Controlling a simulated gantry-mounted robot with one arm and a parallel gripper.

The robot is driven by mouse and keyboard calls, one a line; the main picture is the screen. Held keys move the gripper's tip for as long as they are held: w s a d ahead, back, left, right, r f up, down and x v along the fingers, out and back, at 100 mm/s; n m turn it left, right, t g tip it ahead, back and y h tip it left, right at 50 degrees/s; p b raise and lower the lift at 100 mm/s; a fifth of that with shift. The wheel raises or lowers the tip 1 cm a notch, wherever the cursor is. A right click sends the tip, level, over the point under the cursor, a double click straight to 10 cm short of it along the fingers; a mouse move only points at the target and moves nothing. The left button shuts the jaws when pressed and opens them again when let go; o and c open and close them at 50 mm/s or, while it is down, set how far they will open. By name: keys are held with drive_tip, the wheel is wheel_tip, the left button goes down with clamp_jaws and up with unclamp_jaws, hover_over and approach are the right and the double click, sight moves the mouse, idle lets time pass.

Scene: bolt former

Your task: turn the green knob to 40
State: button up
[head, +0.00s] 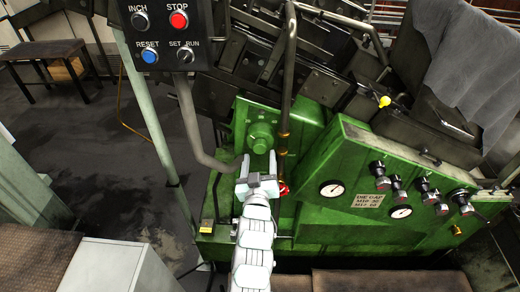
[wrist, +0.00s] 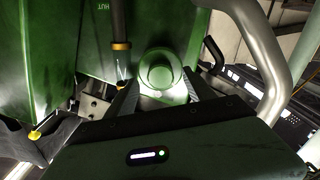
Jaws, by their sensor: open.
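The green knob (head: 262,140) is a round boss on the face of the green machine, just beyond my fingertips in the head view. In the wrist view the knob (wrist: 158,73) shows as a round green cap in the middle. My gripper (head: 259,161) is open, with its two fingers pointing at the knob. In the wrist view my gripper (wrist: 160,88) has one finger low on each side of the knob, with nothing held. I cannot tell how far the fingers reach along it or whether they touch. I can read no scale or number on the knob.
A dark vertical pipe (head: 288,80) with brass fittings runs close right of the knob. A red handwheel (head: 283,188) sits below it. A bent grey pipe (head: 190,125) passes on the left under the control box (head: 165,35). Gauges (head: 332,188) and several small valves are at right.

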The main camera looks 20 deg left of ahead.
sight(260, 151)
drive_tip(key=shift+p+x, duration=0.35)
drive_tip(key=shift+x, duration=1.4)
clamp_jaws()
